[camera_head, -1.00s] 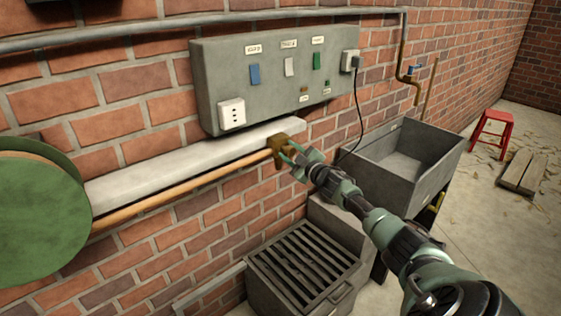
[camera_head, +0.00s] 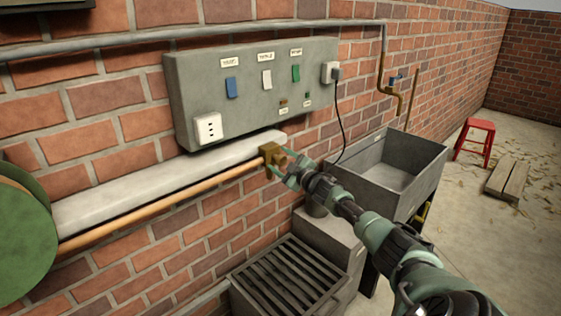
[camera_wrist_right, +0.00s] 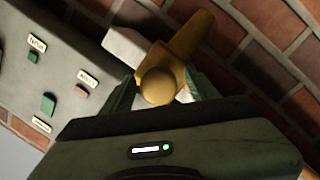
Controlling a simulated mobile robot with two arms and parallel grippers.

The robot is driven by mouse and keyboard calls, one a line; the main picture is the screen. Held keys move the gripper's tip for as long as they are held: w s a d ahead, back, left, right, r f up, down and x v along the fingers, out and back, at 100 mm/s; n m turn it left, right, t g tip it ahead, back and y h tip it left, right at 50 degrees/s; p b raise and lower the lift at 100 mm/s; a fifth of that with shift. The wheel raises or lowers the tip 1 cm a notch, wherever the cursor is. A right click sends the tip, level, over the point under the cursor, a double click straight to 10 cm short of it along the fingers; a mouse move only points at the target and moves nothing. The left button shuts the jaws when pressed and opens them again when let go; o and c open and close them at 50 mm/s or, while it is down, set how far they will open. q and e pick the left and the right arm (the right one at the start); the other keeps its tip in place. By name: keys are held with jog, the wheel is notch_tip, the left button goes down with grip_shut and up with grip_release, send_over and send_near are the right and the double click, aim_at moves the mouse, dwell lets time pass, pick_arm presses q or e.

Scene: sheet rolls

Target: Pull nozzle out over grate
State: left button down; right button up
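The brass nozzle (camera_head: 272,157) is at the right end of an orange-brown hose (camera_head: 160,210), in front of the white ledge on the brick wall. The hose runs left to a green round reel (camera_head: 22,235) at the picture's edge. My right gripper (camera_head: 287,168) is at the nozzle, coming from the lower right. In the right wrist view, its green fingers flank the nozzle's rounded end (camera_wrist_right: 159,86) on both sides and appear closed on it. The dark grate (camera_head: 287,278) lies lower down, below the nozzle and slightly right. My left gripper is out of view.
A grey panel (camera_head: 250,92) with switches and sockets hangs above the white ledge (camera_head: 150,180). A plugged-in black cable hangs down beside it. A grey sink (camera_head: 425,182) stands right of the grate. A red stool (camera_head: 474,140) and boards (camera_head: 514,178) stand on open floor.

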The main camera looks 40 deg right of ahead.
jog(key=shift+s+a+f, duration=0.1)
jog(key=shift+s+f, duration=0.05)
jog(key=shift+s, duration=0.35)
jog(key=s+a, duration=0.1)
jog(key=s, duration=0.5)
jog(key=shift+s, duration=0.35)
